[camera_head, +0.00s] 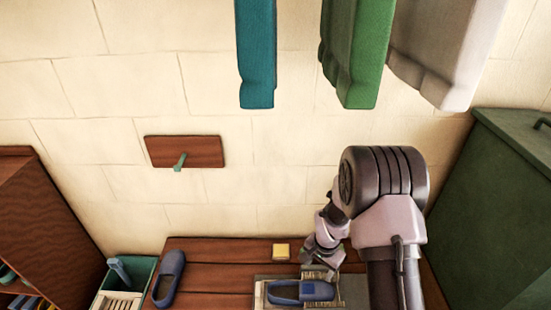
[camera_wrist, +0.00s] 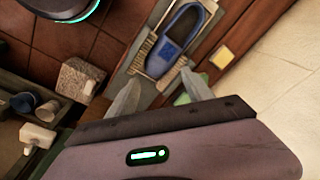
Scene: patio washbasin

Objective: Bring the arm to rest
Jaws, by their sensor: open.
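My gripper (camera_head: 320,268) is at the lower centre right of the head view, just above the back of a blue shoe on a tray. In the wrist view its two fingers (camera_wrist: 160,96) are spread apart with nothing held between them. The blue shoe (camera_wrist: 177,38) lies beyond the fingertips in the wrist view; it also shows in the head view (camera_head: 300,291). My arm is bent, with its large dark joint raised over the right part of the wooden bench.
The wooden bench (camera_head: 215,277) also bears another blue shoe (camera_head: 168,278) and a yellow block (camera_head: 281,251). A green crate (camera_head: 140,273) stands left, a green cabinet (camera_head: 500,200) right. Blue (camera_head: 256,50), green (camera_head: 357,50) and pale cloths hang above. A wall board (camera_head: 184,151) carries a peg.

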